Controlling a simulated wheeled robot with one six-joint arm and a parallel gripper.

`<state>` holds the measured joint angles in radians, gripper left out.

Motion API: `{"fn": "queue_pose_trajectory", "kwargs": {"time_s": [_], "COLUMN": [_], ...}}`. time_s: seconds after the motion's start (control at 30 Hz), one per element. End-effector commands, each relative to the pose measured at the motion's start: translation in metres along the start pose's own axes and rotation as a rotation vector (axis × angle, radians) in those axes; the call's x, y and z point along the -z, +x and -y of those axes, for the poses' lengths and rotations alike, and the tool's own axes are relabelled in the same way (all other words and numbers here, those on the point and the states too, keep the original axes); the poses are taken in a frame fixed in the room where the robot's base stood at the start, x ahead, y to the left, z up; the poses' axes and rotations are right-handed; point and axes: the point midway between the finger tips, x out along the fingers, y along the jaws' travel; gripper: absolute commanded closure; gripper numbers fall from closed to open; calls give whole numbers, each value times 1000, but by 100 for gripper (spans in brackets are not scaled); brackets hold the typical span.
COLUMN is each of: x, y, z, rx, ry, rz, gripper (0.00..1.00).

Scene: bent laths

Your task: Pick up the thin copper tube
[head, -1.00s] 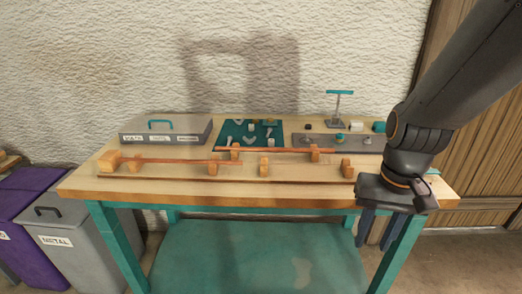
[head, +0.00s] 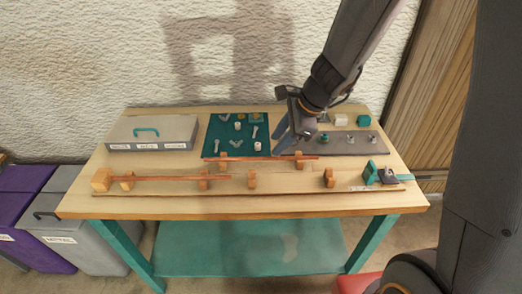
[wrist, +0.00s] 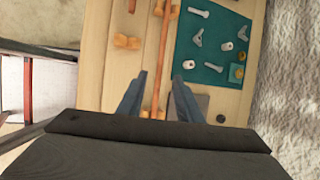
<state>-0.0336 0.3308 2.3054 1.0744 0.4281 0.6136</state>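Two copper-coloured rods lie on wooden blocks on the bench; I cannot tell which is thinner. The rear copper rod (head: 262,158) runs along the front of the teal mat, and the front-left copper rod (head: 165,178) lies nearer the left. My gripper (head: 281,140) is above the bench near the rear rod's right part. In the wrist view my gripper (wrist: 158,98) is open, with its two blue-grey fingers on either side of the rear rod (wrist: 161,62) as seen from above. It is not closed on the rod. The rod's near end is hidden by my gripper body.
A teal mat (head: 211,146) with small fittings lies behind the rods. A grey toolbox (head: 152,133) is at back left and a grey tray (head: 350,143) at back right. Loose wooden blocks (head: 329,177) and a teal clamp (head: 372,174) stand near a long thin strip (head: 290,191) at the front.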

Motion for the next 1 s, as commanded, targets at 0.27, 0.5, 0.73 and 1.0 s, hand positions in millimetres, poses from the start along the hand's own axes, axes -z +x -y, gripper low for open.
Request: {"fn": "queue_pose_trajectory", "kwargs": {"time_s": [0.27,0.5,0.73,1.0], "x": [2,7,7,6], "y": [28,58,73,73], "z": [-1,0,0,0], "rx": [-3,-5,-3,-3], "ry": [-1,-3,-5,-5], "rz": [0,0,0,0], "gripper": [68,68,68,81]}}
